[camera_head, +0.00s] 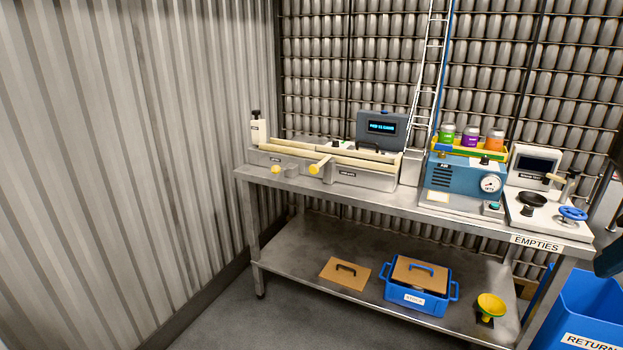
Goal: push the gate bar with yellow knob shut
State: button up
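A long pale machine (362,180) with cream rails stands on the left part of the steel bench. A yellow knob (316,168) sticks out at the middle of its front, on the end of a short pale bar (326,160) that angles back towards the rails. How far the bar stands open is too small to tell.
The steel bench (400,200) also holds a blue box with a gauge (466,181), a tray of jars (470,150) and a device with a blue handwheel (572,214). A blue bin (585,300) stands front right. Corrugated wall (120,160) closes the left; the floor before the bench is clear.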

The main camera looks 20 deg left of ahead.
aim_at(314, 169)
jog(key=z, duration=0.25)
jog(key=k, duration=0.15)
jog(key=z, duration=1.25)
jog(key=i, duration=1.25)
jog(key=u, duration=2.95)
jog(key=i, duration=0.25)
jog(key=u, duration=0.35)
